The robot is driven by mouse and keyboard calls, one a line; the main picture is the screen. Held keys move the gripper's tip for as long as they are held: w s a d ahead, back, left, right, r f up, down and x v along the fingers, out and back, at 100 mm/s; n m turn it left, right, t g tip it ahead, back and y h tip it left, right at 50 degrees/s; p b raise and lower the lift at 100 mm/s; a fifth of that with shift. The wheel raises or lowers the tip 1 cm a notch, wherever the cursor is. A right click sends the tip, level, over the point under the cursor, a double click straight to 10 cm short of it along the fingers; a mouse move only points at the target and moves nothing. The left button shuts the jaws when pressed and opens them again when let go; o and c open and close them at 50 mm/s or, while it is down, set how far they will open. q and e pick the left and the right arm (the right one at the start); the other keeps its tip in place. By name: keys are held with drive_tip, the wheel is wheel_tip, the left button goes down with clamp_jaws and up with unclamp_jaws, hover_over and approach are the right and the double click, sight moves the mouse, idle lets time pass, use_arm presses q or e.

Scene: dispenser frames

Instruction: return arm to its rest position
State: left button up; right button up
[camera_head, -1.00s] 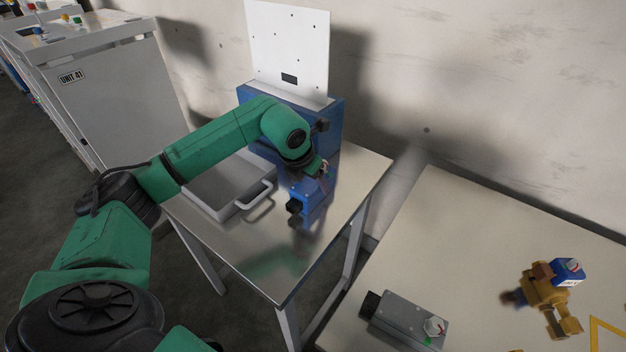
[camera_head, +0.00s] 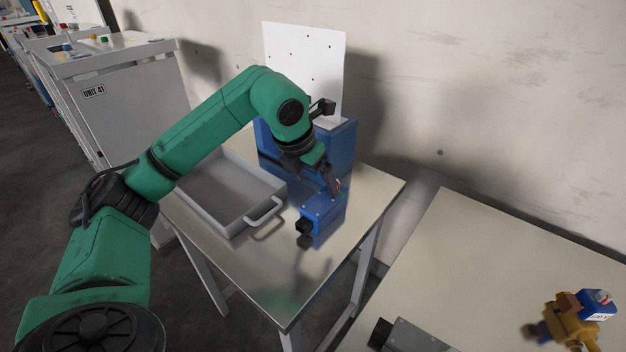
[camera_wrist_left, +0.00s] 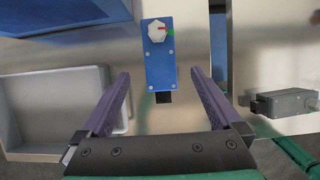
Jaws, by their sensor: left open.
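My left arm is green and reaches over the metal table (camera_head: 284,295). Its gripper (camera_head: 333,186) is open and empty, above a small blue box (camera_head: 322,216) on the table. In the left wrist view the gripper (camera_wrist_left: 160,73) has its two purple fingers spread wide. The blue box (camera_wrist_left: 160,62), with a white knob and a black stub, shows beyond and between them, apart from both. My right gripper is in neither current view.
A grey tray (camera_head: 271,209) with a handle stands on the table, left of the blue box. A blue stand (camera_head: 345,145) with a white panel (camera_head: 305,55) is behind. A second table (camera_head: 455,255) at right carries a grey box (camera_head: 412,340) and a brown-yellow fitting (camera_head: 570,318).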

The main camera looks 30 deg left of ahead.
use_arm(q)
drive_tip(key=v, duration=0.2)
drive_tip(key=shift+r, duration=0.3)
